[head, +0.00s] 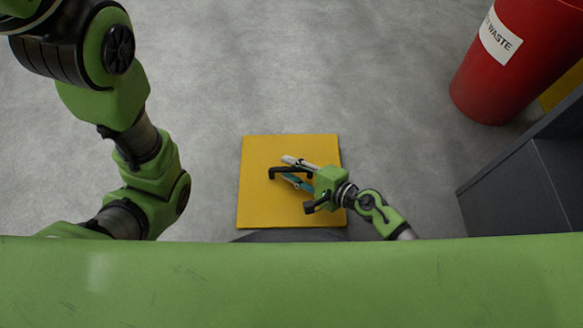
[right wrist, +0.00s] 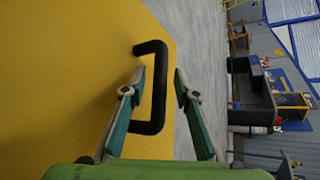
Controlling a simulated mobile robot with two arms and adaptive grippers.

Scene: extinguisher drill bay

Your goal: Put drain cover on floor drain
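The drain cover (head: 255,210) is a flat yellow square with a black bar handle (head: 290,169). A second black piece beside the gripper body may be another handle. No floor drain shows. My left arm is at the left; its gripper is out of frame.
A red waste bin (head: 515,55) stands at the upper right. A dark grey cabinet or bench (head: 530,180) stands at the right edge. Grey concrete floor (head: 240,70) is clear above the cover. Shop equipment (right wrist: 255,95) shows far off in the right wrist view.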

